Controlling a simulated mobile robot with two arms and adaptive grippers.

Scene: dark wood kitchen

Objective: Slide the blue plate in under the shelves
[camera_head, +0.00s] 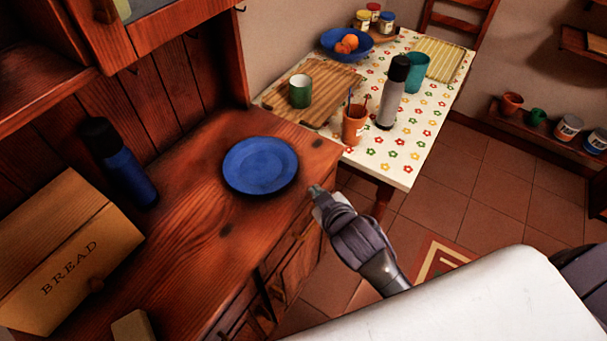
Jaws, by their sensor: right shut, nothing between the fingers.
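The blue plate (260,165) lies flat on the dark wood counter (190,245), close to its right end. The shelves (42,75) are part of the wooden cabinet above the counter, at the upper left. My right gripper (316,191) is at the counter's front edge, to the right of the plate and slightly below it in the picture. It is shut and empty, with a small gap between its tip and the plate's rim. My left gripper is not in view.
A blue bottle with a black cap (120,165) stands at the back of the counter. A bread box (70,255) sits at the left. The counter between plate and bottle is clear. A table with a flowered cloth (400,150) stands beyond, holding a board, cups and a fruit bowl.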

